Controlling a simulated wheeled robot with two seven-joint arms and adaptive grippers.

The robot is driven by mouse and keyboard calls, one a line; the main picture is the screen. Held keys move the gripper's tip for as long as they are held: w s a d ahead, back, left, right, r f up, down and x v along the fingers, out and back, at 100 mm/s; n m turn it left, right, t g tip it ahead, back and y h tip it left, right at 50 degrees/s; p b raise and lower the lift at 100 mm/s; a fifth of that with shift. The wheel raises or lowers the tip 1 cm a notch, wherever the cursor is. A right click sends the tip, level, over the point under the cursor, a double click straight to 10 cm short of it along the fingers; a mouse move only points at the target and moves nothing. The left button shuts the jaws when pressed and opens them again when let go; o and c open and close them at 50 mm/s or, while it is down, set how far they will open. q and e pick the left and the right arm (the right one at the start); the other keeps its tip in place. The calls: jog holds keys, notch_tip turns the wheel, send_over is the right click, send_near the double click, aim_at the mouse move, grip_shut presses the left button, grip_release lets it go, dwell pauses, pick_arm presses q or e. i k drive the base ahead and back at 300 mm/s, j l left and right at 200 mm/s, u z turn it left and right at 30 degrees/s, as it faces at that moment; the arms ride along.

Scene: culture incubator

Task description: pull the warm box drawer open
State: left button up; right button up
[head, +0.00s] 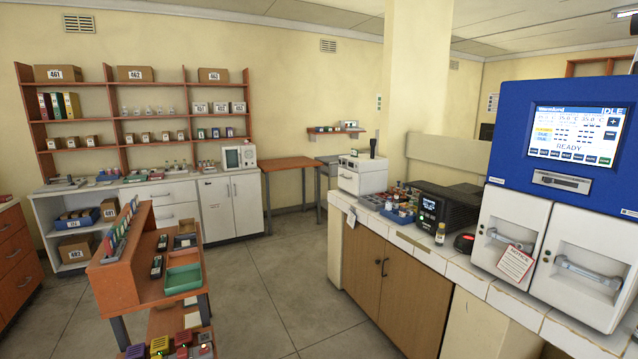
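A red and white notice tag (515,263) hangs at the left panel's handle. A smaller white box (362,175) with a front handle stands farther back on the same counter, its front shut. I cannot tell which of these is the warm box. Neither gripper is in view.
On the counter are a black device (440,208), a small bottle (440,234) and a blue tray (398,215) of small items. Wooden cupboard doors (380,280) are below. An orange bench (130,275) stands at the left. The floor (280,285) between is clear.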

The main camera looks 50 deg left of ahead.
aim_at(349, 181)
jog(key=u, duration=1.4)
